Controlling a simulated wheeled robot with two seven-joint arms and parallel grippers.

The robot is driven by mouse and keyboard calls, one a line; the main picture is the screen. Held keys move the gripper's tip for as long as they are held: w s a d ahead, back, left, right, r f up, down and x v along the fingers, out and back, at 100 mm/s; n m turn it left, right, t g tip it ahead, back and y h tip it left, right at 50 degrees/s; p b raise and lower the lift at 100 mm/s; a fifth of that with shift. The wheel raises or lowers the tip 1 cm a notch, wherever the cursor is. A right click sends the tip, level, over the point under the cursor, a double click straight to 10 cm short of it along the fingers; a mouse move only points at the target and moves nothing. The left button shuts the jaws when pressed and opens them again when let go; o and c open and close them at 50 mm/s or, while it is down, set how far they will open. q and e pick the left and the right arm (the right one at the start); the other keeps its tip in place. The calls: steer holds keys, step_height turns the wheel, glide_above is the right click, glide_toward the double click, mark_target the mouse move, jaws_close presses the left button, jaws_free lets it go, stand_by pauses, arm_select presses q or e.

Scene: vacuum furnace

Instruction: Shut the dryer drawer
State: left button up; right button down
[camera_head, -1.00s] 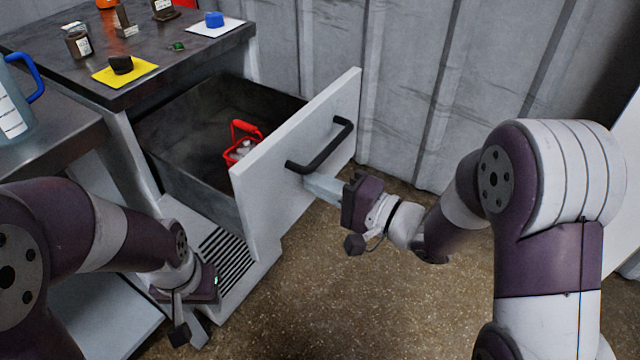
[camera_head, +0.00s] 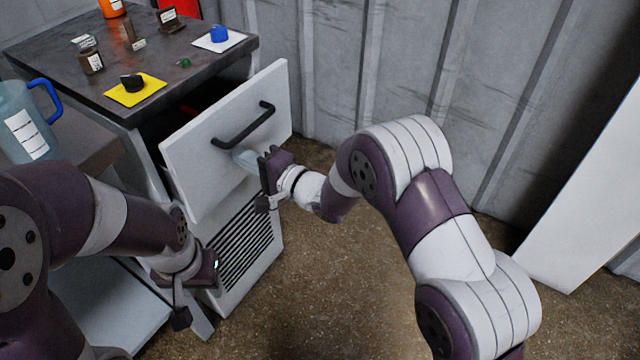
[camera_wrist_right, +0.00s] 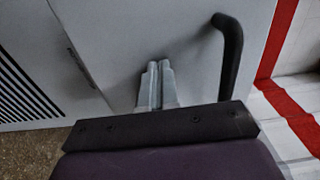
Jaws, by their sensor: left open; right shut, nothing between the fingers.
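The dryer drawer has a light grey front (camera_head: 200,165) with a black bar handle (camera_head: 245,127). It stands part way out of the cabinet, with a narrow dark gap behind its front. My right gripper (camera_head: 240,157) is shut and empty, its fingertips at the drawer front just below the handle. In the right wrist view the shut fingers (camera_wrist_right: 158,75) point at the front panel (camera_wrist_right: 120,40), beside the handle (camera_wrist_right: 230,50); they look to be touching it.
The dark cabinet top (camera_head: 150,60) holds a yellow mat (camera_head: 150,92) with a black object, a blue cap (camera_head: 219,34) on a white sheet and several small jars. A blue-handled jug (camera_head: 25,135) stands at left. Floor (camera_head: 310,270) right of the cabinet is clear.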

steer(key=x, duration=0.7)
steer(key=shift+p, duration=0.4)
steer(key=shift+w+r, duration=0.1)
steer(key=shift+r, duration=0.1)
steer(key=shift+r, duration=0.15)
